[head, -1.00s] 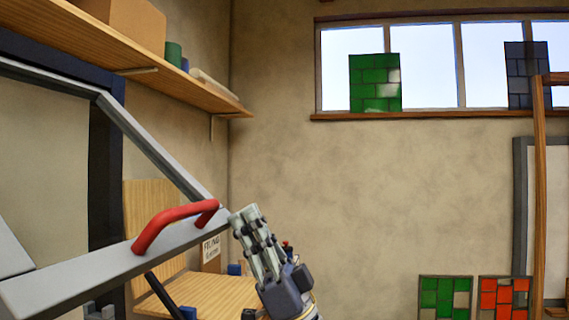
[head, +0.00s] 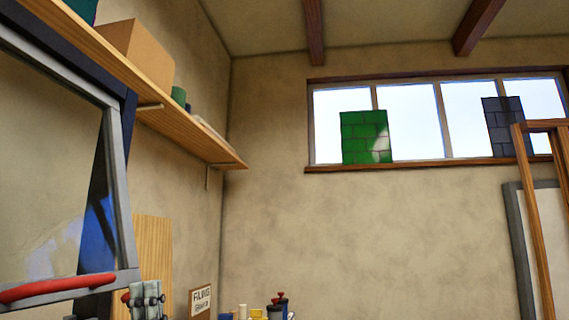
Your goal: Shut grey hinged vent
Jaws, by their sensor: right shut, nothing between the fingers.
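The grey hinged vent (head: 122,205) is at the left of the head view, a grey frame around a see-through pane. Its top edge lies along the dark blue surrounding frame (head: 128,120). Its lower right corner stands out past the dark post, so it looks still ajar at the bottom. The red handle (head: 60,287) is on its bottom bar, cut by the left picture edge. My right gripper (head: 147,292) is at the bottom edge, shut and empty, just right of the vent's lower corner. I cannot tell whether it touches the vent. My left gripper is not in view.
A wooden shelf (head: 185,130) with a cardboard box (head: 135,52) runs along the left wall above. Pots and jars (head: 278,306) and a small sign (head: 200,301) are at the bottom. A wooden frame (head: 535,215) stands at right. The middle shows bare wall.

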